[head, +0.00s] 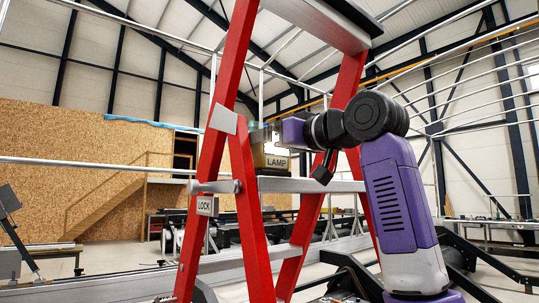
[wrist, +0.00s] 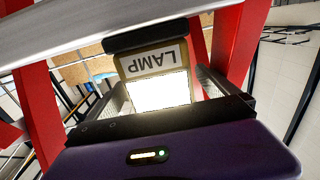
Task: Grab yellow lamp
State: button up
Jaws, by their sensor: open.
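The yellow lamp (head: 262,159) is a small box with a white LAMP label. It appears to stand on a grey crossbar of the red stepladder, between its legs. In the wrist view my gripper (wrist: 163,88) is open, with one finger on each side of the lamp. I cannot tell whether either finger touches it.
The red stepladder (head: 219,110) frames the lamp closely, with its legs on both sides and a grey top step (head: 318,22) above. Metal railings (head: 100,162) run behind. A plywood wall (head: 85,150) stands farther back.

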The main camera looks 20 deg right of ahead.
jog(key=shift+r, duration=0.1)
jog(key=c, duration=2)
jog(key=shift+c, duration=0.2)
jog(key=shift+r, duration=0.1)
